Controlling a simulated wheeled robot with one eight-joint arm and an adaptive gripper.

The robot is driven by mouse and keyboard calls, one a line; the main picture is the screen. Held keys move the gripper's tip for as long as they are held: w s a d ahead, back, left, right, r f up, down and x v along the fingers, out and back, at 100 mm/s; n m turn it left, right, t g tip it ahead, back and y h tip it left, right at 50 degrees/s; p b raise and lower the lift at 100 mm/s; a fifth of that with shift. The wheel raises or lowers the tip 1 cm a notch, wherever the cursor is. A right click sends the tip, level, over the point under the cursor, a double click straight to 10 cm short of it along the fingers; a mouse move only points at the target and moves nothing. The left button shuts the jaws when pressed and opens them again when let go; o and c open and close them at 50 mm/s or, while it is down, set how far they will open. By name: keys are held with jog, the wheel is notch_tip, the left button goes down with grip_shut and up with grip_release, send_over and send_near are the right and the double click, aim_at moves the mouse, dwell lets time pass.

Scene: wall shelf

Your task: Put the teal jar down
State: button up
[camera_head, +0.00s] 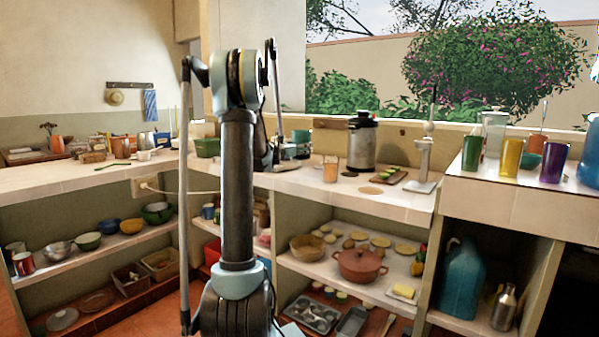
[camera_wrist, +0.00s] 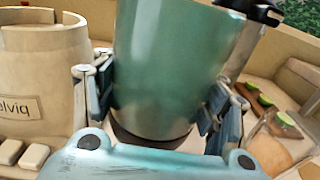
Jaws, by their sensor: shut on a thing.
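The teal jar (camera_wrist: 175,65) fills the middle of the wrist view, between the two fingers of my gripper (camera_wrist: 160,110). The fingers press on its sides, so my gripper is shut on it. In the head view, a small teal part of the jar (camera_head: 300,136) shows above my gripper (camera_head: 291,153), over the back counter and just right of my arm. The jar's lower end is partly hidden by my gripper, and I cannot tell whether it touches the counter.
A cream container (camera_wrist: 38,75) stands close on the left in the wrist view. A metal pot with a dark lid (camera_head: 362,143), an orange glass (camera_head: 330,169) and a cutting board with green slices (camera_head: 389,178) stand to the right on the counter (camera_head: 410,203).

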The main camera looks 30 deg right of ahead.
jog(key=shift+f, duration=3.85)
jog(key=o, duration=1.4)
jog(key=shift+f, duration=0.1)
jog(key=shift+a, duration=0.1)
